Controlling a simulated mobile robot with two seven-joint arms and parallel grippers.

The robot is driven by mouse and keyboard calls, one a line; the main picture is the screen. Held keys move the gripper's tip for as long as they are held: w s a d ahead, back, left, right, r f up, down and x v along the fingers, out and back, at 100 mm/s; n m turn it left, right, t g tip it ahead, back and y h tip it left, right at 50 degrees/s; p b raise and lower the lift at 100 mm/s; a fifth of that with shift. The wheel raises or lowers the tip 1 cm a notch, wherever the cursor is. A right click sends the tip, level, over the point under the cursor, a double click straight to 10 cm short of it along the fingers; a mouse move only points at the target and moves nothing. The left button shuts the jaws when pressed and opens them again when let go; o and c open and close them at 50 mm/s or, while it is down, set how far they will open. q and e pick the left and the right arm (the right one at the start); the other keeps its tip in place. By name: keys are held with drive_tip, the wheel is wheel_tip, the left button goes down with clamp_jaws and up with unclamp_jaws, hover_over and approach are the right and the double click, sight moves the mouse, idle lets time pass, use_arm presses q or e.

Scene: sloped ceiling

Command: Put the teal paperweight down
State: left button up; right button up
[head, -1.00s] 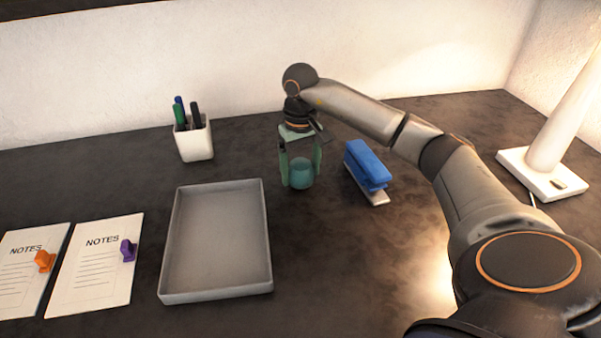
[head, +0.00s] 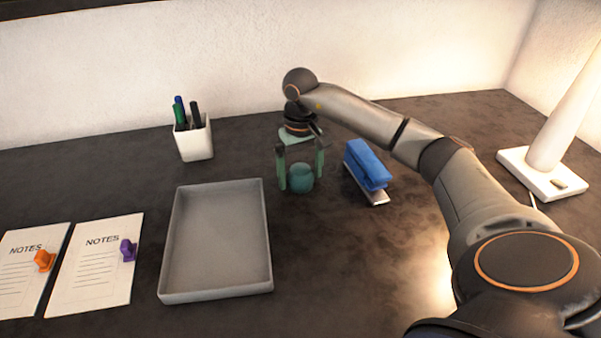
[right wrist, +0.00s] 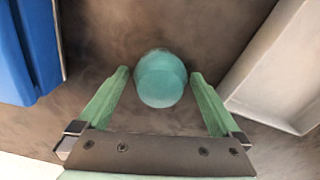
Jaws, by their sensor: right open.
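The teal paperweight (head: 300,178) is a small rounded piece standing on the dark desk between the grey tray and the blue stapler. In the right wrist view the paperweight (right wrist: 161,79) sits between and just beyond the fingertips, with a gap on each side. My right gripper (head: 300,181) has green fingers and is open around it, pointing down; it also shows in the right wrist view (right wrist: 160,78). My left gripper is in neither view.
The empty grey tray (head: 216,296) is left of the paperweight. The blue stapler (head: 367,166) is close on its right. A white pen cup (head: 195,142) stands behind the tray. Two notes sheets (head: 90,270) lie at left, and a white lamp base (head: 541,174) stands at right.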

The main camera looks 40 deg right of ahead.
sight(300, 167)
wheel_tip(300, 167, up, 12)
drive_tip(key=p, duration=0.1)
drive_tip(key=shift+f, duration=0.15)
idle(1.6)
